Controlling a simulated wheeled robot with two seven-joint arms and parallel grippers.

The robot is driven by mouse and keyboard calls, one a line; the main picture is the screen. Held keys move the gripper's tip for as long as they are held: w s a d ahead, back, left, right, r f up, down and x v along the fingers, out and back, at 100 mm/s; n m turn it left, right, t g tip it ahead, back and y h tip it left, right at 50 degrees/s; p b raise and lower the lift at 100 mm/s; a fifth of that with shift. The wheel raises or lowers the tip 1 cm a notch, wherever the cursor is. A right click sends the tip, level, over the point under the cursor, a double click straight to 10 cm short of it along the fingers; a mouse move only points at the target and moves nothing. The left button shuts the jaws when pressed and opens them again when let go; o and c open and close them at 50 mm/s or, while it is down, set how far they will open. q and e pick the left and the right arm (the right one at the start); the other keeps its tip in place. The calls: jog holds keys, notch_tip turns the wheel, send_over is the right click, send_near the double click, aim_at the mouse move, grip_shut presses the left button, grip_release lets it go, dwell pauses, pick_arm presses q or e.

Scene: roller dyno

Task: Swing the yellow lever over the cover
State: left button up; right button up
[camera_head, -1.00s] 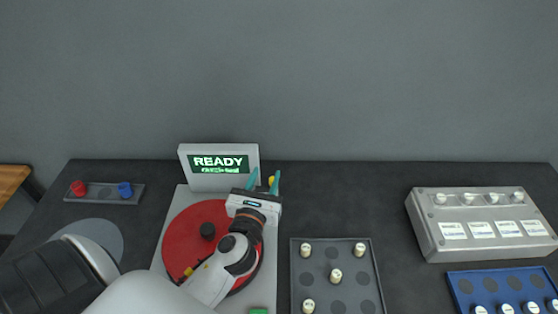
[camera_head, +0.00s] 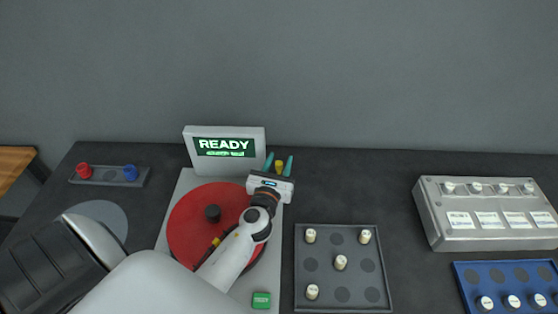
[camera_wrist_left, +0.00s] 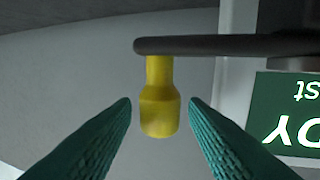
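The yellow lever handle (camera_wrist_left: 158,108) hangs from a dark bar (camera_wrist_left: 225,45) in the left wrist view. It stands between the two teal fingers of my left gripper (camera_wrist_left: 160,125), with gaps on both sides. In the head view the yellow handle (camera_head: 279,167) shows between the open fingertips of my left gripper (camera_head: 279,164), just right of the display. My right gripper is not in view.
A display reading READY (camera_head: 224,152) stands behind the cover. A green button (camera_head: 261,300) is at the plate's front. A grey tray with several pegs (camera_head: 300,270) lies to the right, then a metal box (camera_head: 470,235) and a blue rack (camera_head: 470,268).

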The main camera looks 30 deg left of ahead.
pick_arm(q)
jog(key=shift+w, duration=0.1)
jog(key=shift+c, duration=0.3)
grip_shut()
jog(key=shift+h, duration=0.3)
jog(key=shift+s+m+h, duration=0.25)
jog(key=shift+m+h, duration=0.15)
jog(key=shift+m, duration=0.2)
jog(key=shift+s+d+m+t+h, duration=0.2)
jog(key=shift+m+h, duration=0.3)
jog(key=shift+h, duration=0.35)
jog(key=shift+s+d+m+t+h, duration=0.1)
jog(key=shift+s+m+t+h, duration=0.3)
jog(key=shift+h, duration=0.45)
jog(key=shift+w, duration=0.1)
jog(key=shift+o, duration=0.3)
grip_release()
